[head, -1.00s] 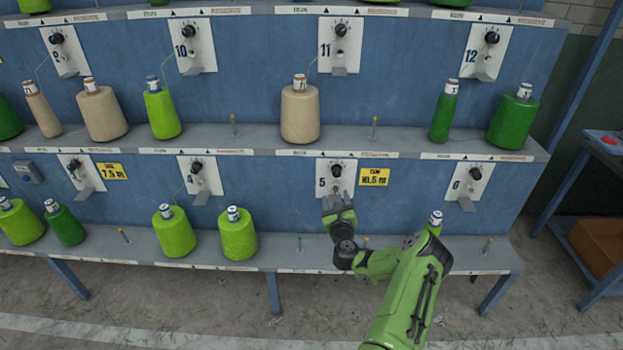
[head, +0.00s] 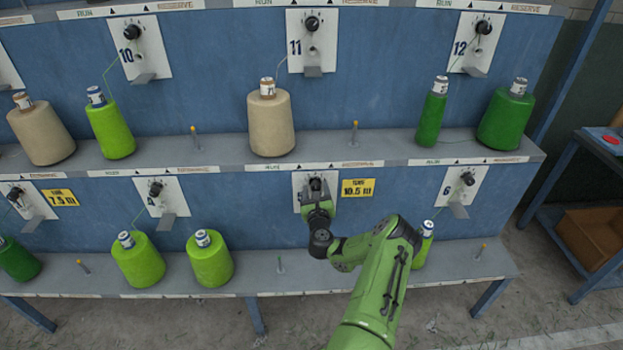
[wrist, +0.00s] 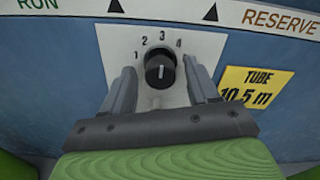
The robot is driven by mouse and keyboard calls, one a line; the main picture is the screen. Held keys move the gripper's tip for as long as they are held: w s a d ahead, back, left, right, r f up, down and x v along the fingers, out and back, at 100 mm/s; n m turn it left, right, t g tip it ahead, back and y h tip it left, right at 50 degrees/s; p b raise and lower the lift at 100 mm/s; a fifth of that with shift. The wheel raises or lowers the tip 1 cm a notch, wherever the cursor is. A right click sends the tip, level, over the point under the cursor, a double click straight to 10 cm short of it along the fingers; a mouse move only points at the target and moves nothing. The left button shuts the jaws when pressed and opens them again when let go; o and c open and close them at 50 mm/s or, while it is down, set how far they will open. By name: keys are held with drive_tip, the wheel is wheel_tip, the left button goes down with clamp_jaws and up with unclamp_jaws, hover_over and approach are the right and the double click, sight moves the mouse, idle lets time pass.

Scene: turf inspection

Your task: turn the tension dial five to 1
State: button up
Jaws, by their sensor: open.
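The tension dial five (wrist: 160,72) is a black knob on a white plate (head: 299,183) in the lower row. In the wrist view it has figures 1, 2, 3 and 4 in an arc above it, and its pale pointer mark looks to be near the lower middle of the knob face. In the head view the dial (head: 316,184) shows just above my gripper (head: 318,196). My gripper (wrist: 160,92) is open, with one finger on each side of the dial. I cannot tell whether the fingers touch it. The plate's lower part is hidden behind my gripper.
A yellow tube label (wrist: 252,92) sits right of the plate. Dial six (head: 467,178) is further right, dial four (head: 156,188) further left. Green cones (head: 208,260) stand on the lower shelf to the left. A dark green cone (head: 505,118) stands on the upper shelf.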

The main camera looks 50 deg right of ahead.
drive_tip(key=shift+w+d, duration=0.2)
drive_tip(key=shift+d, duration=0.05)
drive_tip(key=shift+s+a+r, duration=0.2)
drive_tip(key=shift+a, duration=0.05)
drive_tip(key=shift+w, duration=0.1)
drive_tip(key=c, duration=1)
drive_tip(key=shift+c, duration=0.2)
